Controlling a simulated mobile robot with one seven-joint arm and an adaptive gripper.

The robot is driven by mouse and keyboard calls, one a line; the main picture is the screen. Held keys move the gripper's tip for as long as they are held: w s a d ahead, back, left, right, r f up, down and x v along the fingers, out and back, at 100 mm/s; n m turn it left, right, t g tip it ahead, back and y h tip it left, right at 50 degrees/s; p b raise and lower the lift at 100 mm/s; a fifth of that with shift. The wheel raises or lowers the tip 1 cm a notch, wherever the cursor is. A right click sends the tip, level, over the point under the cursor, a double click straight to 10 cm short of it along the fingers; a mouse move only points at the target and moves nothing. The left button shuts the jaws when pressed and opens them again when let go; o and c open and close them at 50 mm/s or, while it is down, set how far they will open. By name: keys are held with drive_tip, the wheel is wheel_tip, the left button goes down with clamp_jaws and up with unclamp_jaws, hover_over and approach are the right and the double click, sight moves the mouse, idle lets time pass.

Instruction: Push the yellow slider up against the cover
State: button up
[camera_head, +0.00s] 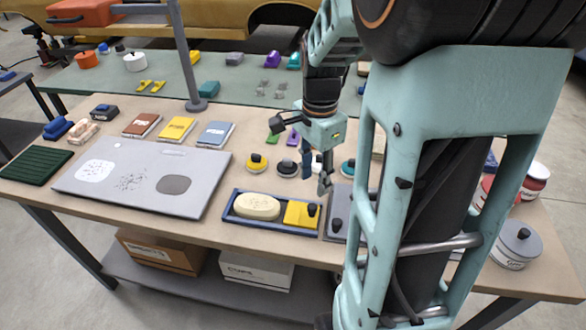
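A grey board (143,180) lies left of the tray. A grey plate with a dark knob (338,226) sits just right of it. Round knobbed pieces, including a yellow one (256,163), stand behind. Cans (515,245) stand at the right edge.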

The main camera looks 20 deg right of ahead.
sight(312, 206)
wheel_tip(312, 206, down, 9)
drive_tip(key=shift+f, duration=0.1)
drive_tip(key=shift+c, duration=0.4)
clamp_jaws()
